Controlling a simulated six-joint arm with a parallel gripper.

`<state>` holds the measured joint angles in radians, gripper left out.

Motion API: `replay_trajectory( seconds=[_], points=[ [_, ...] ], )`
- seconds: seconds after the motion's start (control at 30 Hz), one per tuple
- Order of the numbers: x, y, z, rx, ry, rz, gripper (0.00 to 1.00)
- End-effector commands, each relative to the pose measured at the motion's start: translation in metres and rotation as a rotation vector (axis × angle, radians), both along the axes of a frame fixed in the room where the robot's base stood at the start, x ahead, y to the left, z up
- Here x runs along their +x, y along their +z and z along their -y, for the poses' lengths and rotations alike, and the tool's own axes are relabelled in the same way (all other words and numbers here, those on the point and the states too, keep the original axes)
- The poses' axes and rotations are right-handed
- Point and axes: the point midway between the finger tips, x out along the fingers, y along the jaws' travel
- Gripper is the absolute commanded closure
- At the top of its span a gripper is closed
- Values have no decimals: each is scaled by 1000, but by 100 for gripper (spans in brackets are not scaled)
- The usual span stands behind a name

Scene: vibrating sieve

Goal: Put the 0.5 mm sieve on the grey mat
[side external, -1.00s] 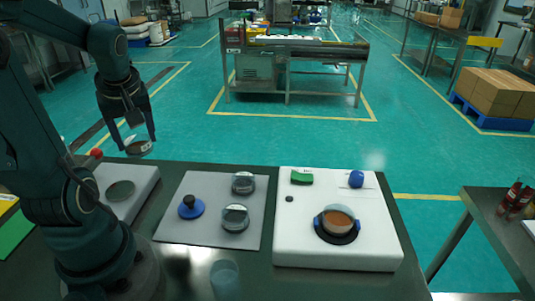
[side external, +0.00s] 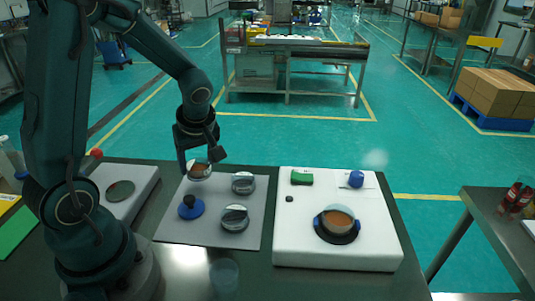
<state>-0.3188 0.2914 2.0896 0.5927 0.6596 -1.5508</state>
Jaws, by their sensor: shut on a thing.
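My gripper (side external: 201,166) is shut on a small round metal sieve (side external: 199,172) with a brownish inside. It holds the sieve slightly tilted, in the air over the back left part of the grey mat (side external: 168,228); the exact height is hard to judge. One metal sieve (side external: 243,183) sits at the back right of the mat and another (side external: 235,218) in front of it. No size marking is readable, so I cannot tell which is 0.5 mm. A blue lid with a knob (side external: 191,208) stands on the mat's left part.
A white machine (side external: 345,258) to the right carries a round pan with brown material (side external: 337,222), a blue knob (side external: 356,179) and a green block (side external: 302,177). A pale plate device (side external: 137,183) lies left of the mat. The mat's front left is bare.

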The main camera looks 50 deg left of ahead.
Motion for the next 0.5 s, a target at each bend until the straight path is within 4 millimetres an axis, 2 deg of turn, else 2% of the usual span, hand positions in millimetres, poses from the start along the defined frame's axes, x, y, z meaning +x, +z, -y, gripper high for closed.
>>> replay_trajectory(
  seconds=[0.1,0.2,0.5],
  points=[
    [-2,-19,1,-4,-2,-8,99],
    [-1,-29,1,-2,-2,-4,99],
    [-1,-33,0,-3,0,0,99]
  ],
)
